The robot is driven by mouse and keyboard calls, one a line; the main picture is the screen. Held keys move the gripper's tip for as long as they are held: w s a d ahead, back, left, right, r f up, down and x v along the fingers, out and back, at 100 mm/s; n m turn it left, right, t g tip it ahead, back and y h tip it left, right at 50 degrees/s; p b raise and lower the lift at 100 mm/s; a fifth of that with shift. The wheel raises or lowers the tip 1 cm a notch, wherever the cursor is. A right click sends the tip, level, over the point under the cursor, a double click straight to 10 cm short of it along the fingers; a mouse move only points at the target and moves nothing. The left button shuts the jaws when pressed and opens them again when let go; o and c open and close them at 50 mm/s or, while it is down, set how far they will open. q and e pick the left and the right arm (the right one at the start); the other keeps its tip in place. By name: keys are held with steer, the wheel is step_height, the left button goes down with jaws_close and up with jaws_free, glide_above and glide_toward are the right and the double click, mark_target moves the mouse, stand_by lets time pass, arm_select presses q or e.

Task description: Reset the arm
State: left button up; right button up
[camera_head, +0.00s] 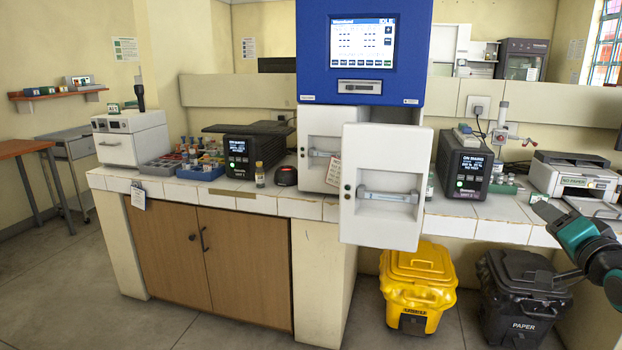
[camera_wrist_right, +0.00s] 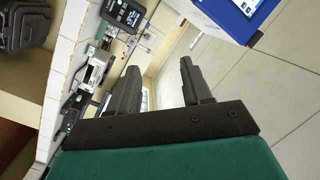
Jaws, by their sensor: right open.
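My right gripper (camera_head: 541,208) is at the right edge of the head view, in front of the counter's right end and above the black bin. In the right wrist view, its two dark fingers (camera_wrist_right: 160,88) stand wide apart with nothing between them. My left gripper is not in view. The blue unit (camera_head: 361,88) with a lit screen stands in the middle. Below it are two white panels with handles. The right panel (camera_head: 384,215) stands forward past the counter's front edge, and the left panel (camera_head: 321,130) is further back.
A yellow bin (camera_head: 418,270) and a black paper bin (camera_head: 522,300) stand on the floor below the counter. A printer (camera_head: 578,178) is on the counter behind my right gripper. A dark device (camera_head: 462,165) stands left of it. Open floor lies at the left.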

steer(key=s+a+f+n+g+y, duration=0.1)
steer(key=s+a+f+n, duration=0.15)
steer(key=f, duration=0.45)
steer(key=s+a+f+n+g, duration=0.2)
steer(key=a+f+n, duration=0.1)
steer(key=f, duration=0.4)
steer(key=s+a+f+n+g+y, duration=0.1)
steer(key=s+a+f+n+g, duration=0.1)
steer(key=s+a+f+n, duration=0.65)
steer(key=s+a+f+n+g+y, duration=0.2)
steer(key=s+a+f+n+g, duration=0.15)
steer(key=s+f, duration=0.95)
steer(key=s+a+m+t, duration=0.1)
steer(key=a+m, duration=0.3)
steer(key=a, duration=0.6)
steer(key=shift+s+r, duration=0.15)
steer(key=shift+r, duration=0.15)
steer(key=shift+t, duration=0.25)
steer(key=shift+c, duration=0.6)
